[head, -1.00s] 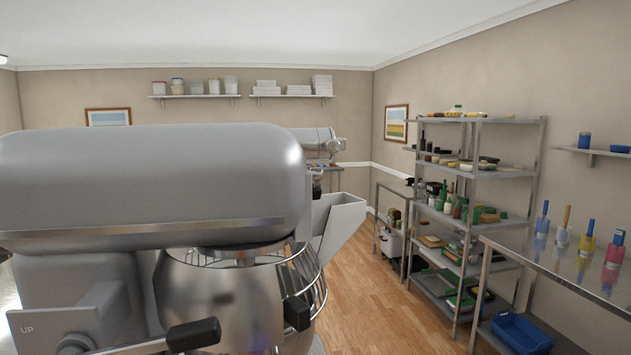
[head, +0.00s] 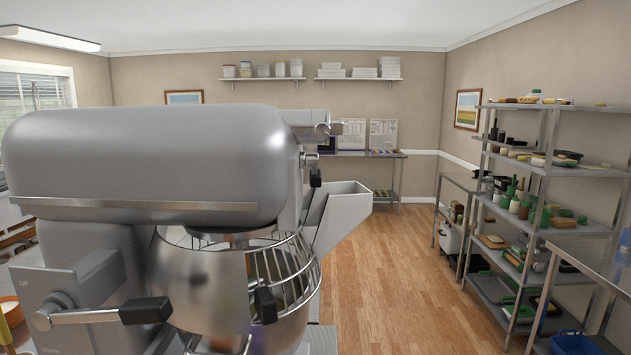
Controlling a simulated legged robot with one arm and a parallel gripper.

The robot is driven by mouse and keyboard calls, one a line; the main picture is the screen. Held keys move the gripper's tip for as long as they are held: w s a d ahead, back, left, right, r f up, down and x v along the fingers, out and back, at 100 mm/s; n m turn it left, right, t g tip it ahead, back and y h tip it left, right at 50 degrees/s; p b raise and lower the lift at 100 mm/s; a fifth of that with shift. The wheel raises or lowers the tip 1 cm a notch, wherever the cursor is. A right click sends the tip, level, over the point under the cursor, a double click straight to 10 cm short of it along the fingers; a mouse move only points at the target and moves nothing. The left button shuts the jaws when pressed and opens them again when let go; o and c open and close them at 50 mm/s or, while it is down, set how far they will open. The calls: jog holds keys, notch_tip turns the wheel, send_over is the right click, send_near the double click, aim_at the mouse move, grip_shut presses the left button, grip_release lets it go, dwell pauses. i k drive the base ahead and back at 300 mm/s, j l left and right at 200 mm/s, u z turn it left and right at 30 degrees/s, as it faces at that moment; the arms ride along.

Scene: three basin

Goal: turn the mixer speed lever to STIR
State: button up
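A large grey stand mixer (head: 140,160) fills the left and middle of the head view. Its steel bowl (head: 205,292) hangs under the head, with a wire guard (head: 290,262) around the bowl's top. A lever with a black grip (head: 146,310) sticks out to the right from a round hub on the mixer's side, near a plate (head: 67,280) marked "UP" at its top. A second black knob (head: 265,305) stands in front of the bowl and guard. I cannot make out a STIR marking or tell which lever sets the speed. My gripper is not in view.
A grey chute (head: 342,210) juts from the mixer's right. Wooden floor (head: 400,290) is clear between the mixer and the loaded shelf rack (head: 530,200) on the right. A blue bin (head: 575,345) sits low at the lower right. A steel table stands at the back.

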aim_at(312, 159)
jog(key=i+l+u, duration=0.25)
jog(key=u, duration=0.15)
jog(key=i+l+u, duration=0.2)
jog(key=l+u, duration=0.2)
